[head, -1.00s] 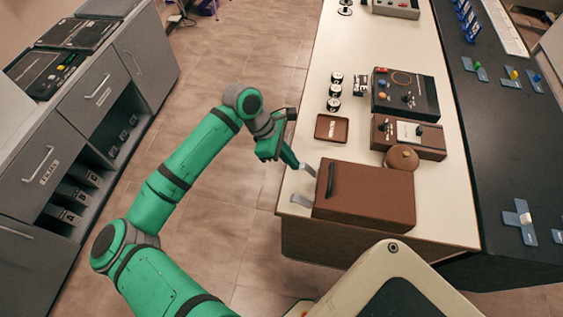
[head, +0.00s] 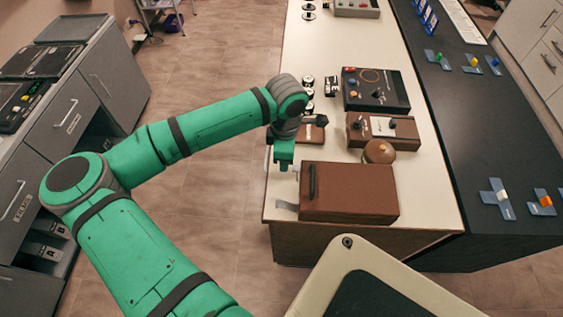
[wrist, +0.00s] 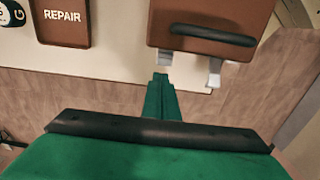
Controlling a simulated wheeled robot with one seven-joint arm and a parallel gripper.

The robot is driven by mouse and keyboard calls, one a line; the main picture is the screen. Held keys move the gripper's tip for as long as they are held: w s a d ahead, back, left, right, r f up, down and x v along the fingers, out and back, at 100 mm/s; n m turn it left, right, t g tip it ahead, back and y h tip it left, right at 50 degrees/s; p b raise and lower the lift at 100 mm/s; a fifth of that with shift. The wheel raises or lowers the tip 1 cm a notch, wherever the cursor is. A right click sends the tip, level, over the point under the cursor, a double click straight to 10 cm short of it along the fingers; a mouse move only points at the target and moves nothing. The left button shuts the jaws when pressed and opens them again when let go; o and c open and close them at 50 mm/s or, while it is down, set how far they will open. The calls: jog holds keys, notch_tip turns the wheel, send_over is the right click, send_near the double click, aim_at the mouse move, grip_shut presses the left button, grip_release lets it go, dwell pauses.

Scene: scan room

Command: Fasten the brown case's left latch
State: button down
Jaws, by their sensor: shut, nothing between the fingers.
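The brown case (head: 355,190) lies on the cream worktop, its dark handle (head: 312,182) on the side facing left. In the wrist view the case (wrist: 185,17) is at the top, with two pale grey latches on its handle side. The left latch (wrist: 165,58) shows as a short piece; the right latch (wrist: 215,72) sticks out further, and also shows in the head view (head: 286,206). My gripper (wrist: 161,77) is shut and empty, its tips just short of the left latch. I cannot tell whether they touch. In the head view my gripper (head: 284,167) largely hides that latch.
A brown tray marked REPAIR (wrist: 62,20) is left of the case in the wrist view. A round brown pot (head: 379,151) and a brown control box (head: 383,131) stand beyond the case. Open floor (head: 215,215) lies left of the worktop.

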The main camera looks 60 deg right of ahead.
jog(key=shift+r, duration=0.2)
jog(key=shift+r, duration=0.6)
notch_tip(320, 180, up, 10)
jog(key=f, duration=0.1)
send_over(296, 167)
jog(key=shift+r, duration=0.25)
jog(key=shift+w, duration=0.1)
dwell(0.4)
